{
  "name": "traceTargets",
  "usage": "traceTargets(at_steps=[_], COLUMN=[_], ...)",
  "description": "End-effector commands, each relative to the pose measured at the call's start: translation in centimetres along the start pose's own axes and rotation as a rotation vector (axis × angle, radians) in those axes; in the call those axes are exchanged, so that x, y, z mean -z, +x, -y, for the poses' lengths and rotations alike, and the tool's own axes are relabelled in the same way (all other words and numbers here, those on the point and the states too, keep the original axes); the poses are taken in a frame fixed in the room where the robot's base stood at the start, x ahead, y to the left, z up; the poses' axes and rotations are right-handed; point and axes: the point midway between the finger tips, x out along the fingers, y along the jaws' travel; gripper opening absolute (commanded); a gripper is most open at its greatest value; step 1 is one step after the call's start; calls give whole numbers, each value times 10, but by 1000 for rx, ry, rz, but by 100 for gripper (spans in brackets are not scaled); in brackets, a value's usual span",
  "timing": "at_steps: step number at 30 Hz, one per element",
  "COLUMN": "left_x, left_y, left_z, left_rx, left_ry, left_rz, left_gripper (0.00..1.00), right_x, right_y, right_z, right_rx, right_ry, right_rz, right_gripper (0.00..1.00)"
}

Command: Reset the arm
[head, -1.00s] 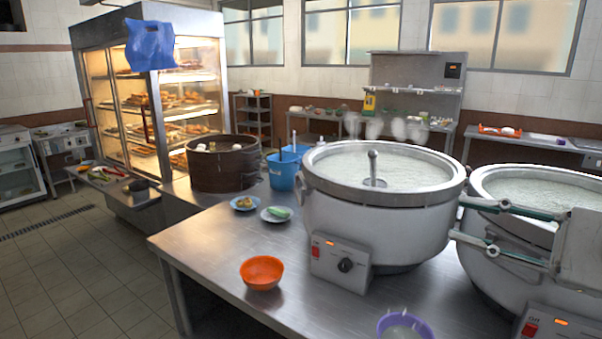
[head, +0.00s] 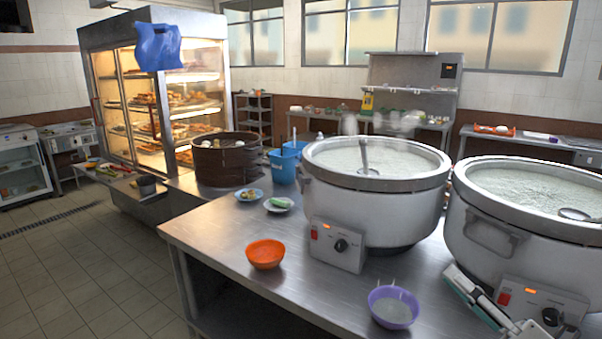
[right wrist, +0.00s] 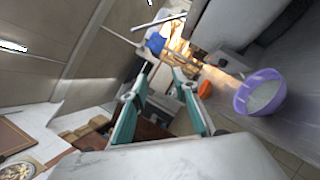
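My right gripper (head: 456,279) is low at the bottom right of the head view, in front of the right stockpot and its control box. In the right wrist view its two teal-padded fingers (right wrist: 162,70) stand apart with nothing between them. The left stockpot (head: 372,215) and right stockpot (head: 530,240) hold pale congee; a ladle rests in each. A purple bowl (head: 393,307) with pale contents sits on the steel table, left of the gripper and apart from it. It also shows in the right wrist view (right wrist: 260,93). My left gripper is not in view.
An orange bowl (head: 265,254), two small plates of food, blue containers (head: 284,163) and a brown steamer (head: 226,160) stand on the steel table (head: 215,232). A lit food cabinet (head: 155,90) stands behind. The table's front left is clear.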

Motion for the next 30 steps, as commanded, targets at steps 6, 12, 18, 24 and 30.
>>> traceTargets(at_steps=[6, 12, 18, 24, 30], left_x=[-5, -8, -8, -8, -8], left_y=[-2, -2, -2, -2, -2], left_z=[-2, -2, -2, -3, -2], left_rx=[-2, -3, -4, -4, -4], left_ry=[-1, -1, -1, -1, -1], left_rz=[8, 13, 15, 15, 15], left_gripper=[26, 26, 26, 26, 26], right_x=[88, 193, 296, 351, 359], right_y=[-60, -125, -182, -210, -214], right_z=[115, 176, 194, 192, 190], right_rx=[287, 521, 719, 822, 838], right_ry=[790, 1336, 1744, 1937, 1969], right_rz=[230, 440, 637, 746, 765], right_gripper=[29, 29, 29, 29, 29])
